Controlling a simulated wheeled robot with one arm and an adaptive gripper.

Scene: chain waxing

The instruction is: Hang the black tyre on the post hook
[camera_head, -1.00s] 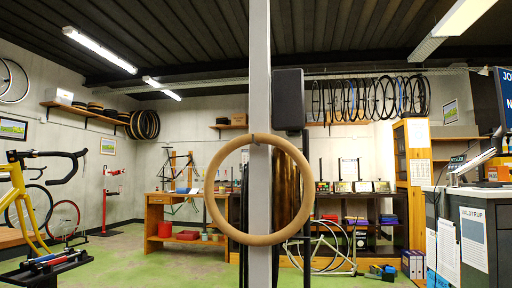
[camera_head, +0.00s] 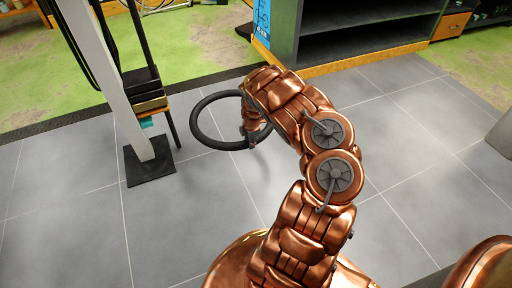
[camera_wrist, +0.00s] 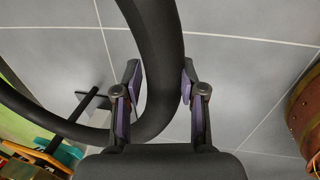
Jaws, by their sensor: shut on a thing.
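The black tyre (camera_head: 196,128) is held off the floor by my gripper (camera_head: 250,132), in front of my copper arm. In the wrist view, the tyre (camera_wrist: 158,40) passes between the two purple-padded fingers of my gripper (camera_wrist: 160,92). The fingers are shut on one part of its ring. The pale post (camera_head: 118,90) stands on the floor to the left of the tyre, with a gap between them. Its upper part and hook are outside the current views.
The post has a square black base plate (camera_head: 150,172). A dark stand with a wooden ledge (camera_head: 152,106) is close behind the post. A dark shelf unit (camera_head: 350,38) stands at the back.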

